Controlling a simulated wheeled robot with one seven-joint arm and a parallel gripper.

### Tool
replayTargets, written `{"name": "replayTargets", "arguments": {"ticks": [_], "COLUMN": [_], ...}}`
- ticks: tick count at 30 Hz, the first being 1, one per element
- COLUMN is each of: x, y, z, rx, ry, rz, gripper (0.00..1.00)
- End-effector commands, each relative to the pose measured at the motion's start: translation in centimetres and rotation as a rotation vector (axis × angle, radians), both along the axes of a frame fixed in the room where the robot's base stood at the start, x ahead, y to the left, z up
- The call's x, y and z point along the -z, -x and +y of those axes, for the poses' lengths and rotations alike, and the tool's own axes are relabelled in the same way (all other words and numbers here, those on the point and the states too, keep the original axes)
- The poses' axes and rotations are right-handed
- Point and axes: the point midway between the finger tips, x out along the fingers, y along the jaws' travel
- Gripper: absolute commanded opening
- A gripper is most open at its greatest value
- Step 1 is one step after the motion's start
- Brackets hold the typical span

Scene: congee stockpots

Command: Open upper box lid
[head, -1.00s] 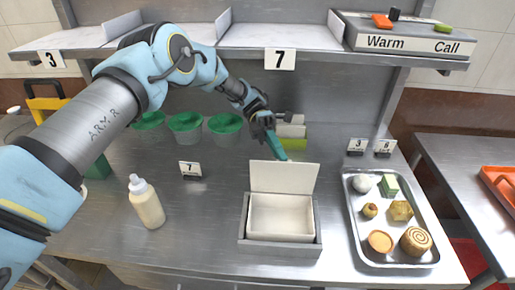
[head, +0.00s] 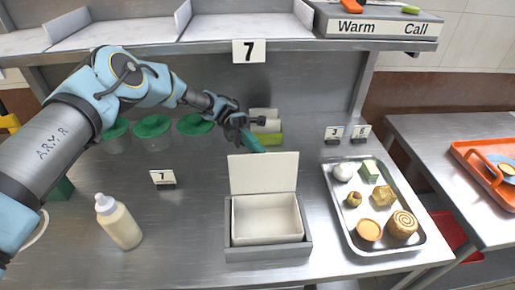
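A white box (head: 268,217) sits open in a grey holder (head: 268,254) at the front middle of the steel counter. Its inside looks empty. Its white lid (head: 264,173) stands raised at the box's back edge, roughly upright. My gripper (head: 252,143) is just behind the lid's top edge, with a teal finger pointing down towards it. I cannot tell whether the finger touches the lid, or whether the fingers are apart. No object shows in the gripper.
A white and green item (head: 266,127) stands behind my gripper. Green-lidded containers (head: 153,127) are at the back left, and a cream bottle (head: 118,222) is at the front left. A food tray (head: 375,206) lies right. A shelf (head: 250,34) hangs above.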

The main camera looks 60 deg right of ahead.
Motion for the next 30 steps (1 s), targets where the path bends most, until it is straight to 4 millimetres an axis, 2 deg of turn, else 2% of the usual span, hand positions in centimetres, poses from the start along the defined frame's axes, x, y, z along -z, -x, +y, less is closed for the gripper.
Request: {"name": "replayTargets", "arguments": {"ticks": [1,9,30], "x": [0.19,0.07,-0.39], "y": [-0.04,-0.02,-0.01], "z": [0.07,0.03,-0.22], "rx": [0.001,0.0,0.001], "ry": [-0.001,0.0,0.036], "rz": [-0.003,-0.001,-0.026], "gripper": [0.06,0.36,0.36]}}
